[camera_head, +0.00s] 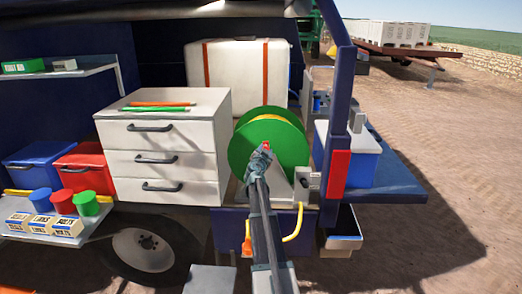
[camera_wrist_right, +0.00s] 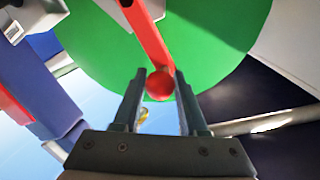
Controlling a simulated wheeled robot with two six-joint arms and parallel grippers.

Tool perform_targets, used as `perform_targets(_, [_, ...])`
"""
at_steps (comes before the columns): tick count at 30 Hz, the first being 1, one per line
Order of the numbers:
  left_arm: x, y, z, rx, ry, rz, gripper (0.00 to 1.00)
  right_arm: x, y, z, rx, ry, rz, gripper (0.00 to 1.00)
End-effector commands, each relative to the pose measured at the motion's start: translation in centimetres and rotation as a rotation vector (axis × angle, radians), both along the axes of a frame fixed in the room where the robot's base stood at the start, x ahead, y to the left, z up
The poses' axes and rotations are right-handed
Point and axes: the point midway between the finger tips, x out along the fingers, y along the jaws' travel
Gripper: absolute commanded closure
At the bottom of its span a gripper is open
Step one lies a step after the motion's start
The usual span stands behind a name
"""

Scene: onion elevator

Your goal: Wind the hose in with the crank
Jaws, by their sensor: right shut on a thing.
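The hose reel has green discs (camera_head: 290,145) and stands at the back of the vehicle, right of the white drawer cabinet. Yellow hose (camera_head: 298,222) hangs below the reel in a curve, and some yellow shows at the top between the discs. An orange end piece (camera_head: 247,240) hangs to its left. The red crank arm (camera_wrist_right: 149,35) lies across the green disc in the right wrist view and ends in a round red knob (camera_wrist_right: 160,85). My right gripper (camera_head: 262,152) is shut on the knob, which sits between its fingertips. My left gripper is out of view.
The drawer cabinet (camera_head: 165,165) stands close left of the reel, with pencil-like sticks on top. A blue post (camera_head: 338,110) with a red block stands close right. A blue box with a white lid (camera_head: 350,165) is beyond it. Open ground lies at the right.

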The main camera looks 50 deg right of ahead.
Motion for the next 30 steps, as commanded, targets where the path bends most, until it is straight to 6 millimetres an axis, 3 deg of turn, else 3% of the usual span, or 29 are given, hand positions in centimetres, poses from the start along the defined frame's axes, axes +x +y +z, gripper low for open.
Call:
perform_targets(24, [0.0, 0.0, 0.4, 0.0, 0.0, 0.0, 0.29, -0.99, -0.85, 0.05, 0.074, -0.083, -0.004, 1.0])
perform_targets(25, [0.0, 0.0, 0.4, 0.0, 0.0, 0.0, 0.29, -0.99, -0.85, 0.05, 0.074, -0.083, -0.004, 0.53])
perform_targets(29, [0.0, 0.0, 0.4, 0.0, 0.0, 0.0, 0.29, -0.96, -0.82, 0.05, 0.073, -0.083, -0.003, 0.29])
perform_targets(30, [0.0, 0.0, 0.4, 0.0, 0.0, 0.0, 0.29, -0.95, -0.81, 0.05, 0.072, -0.082, -0.003, 0.29])
